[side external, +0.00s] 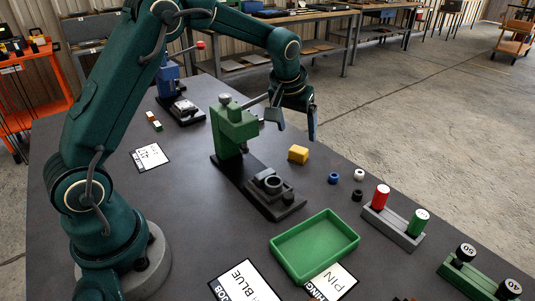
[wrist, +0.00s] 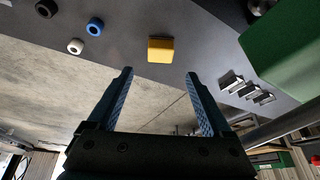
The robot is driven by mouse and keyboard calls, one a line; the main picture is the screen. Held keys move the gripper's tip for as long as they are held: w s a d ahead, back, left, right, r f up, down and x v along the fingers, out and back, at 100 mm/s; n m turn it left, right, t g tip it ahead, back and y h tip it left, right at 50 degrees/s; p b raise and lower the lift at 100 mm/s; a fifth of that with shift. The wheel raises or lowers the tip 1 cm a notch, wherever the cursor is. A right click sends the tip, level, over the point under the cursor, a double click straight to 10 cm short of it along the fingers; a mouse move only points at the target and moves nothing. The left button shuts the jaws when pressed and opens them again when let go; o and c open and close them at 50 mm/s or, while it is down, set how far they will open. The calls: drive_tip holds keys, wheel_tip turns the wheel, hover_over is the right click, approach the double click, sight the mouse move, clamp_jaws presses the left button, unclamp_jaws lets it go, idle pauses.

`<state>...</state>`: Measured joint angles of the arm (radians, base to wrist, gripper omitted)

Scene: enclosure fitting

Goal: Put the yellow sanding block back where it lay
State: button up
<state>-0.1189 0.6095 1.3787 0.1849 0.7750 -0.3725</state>
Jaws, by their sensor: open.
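The yellow sanding block (side external: 298,154) lies on the dark bench top, just right of the green press. It also shows in the wrist view (wrist: 160,49), beyond the fingertips and roughly between them. My gripper (side external: 296,128) is open and empty above the bench, up and slightly behind the block in the side view. Its two blue-grey fingers stand wide apart in the wrist view (wrist: 160,73). No finger touches the block.
A green press (side external: 235,130) stands close left of the block. Blue (side external: 333,177), white (side external: 359,174) and black (side external: 357,195) rings lie to its right. A green tray (side external: 315,247), a grey holder with red and green cylinders (side external: 393,226) and printed cards (side external: 150,157) are on the bench.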

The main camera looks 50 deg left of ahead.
drive_tip(key=s+d+r+m+h, duration=0.1)
drive_tip(key=s+d+r, duration=0.1)
drive_tip(key=s+r, duration=0.4)
drive_tip(key=s+d+r+m, duration=0.1)
drive_tip(key=s+d+r, duration=0.25)
drive_tip(key=s, duration=0.45)
drive_tip(key=s+d+f+m+t+h, duration=0.1)
drive_tip(key=s+d+f+m, duration=0.1)
drive_tip(key=s, duration=0.9)
drive_tip(key=shift+s+d+f, duration=0.15)
drive_tip(key=shift+s+f, duration=0.05)
drive_tip(key=shift+f, duration=0.05)
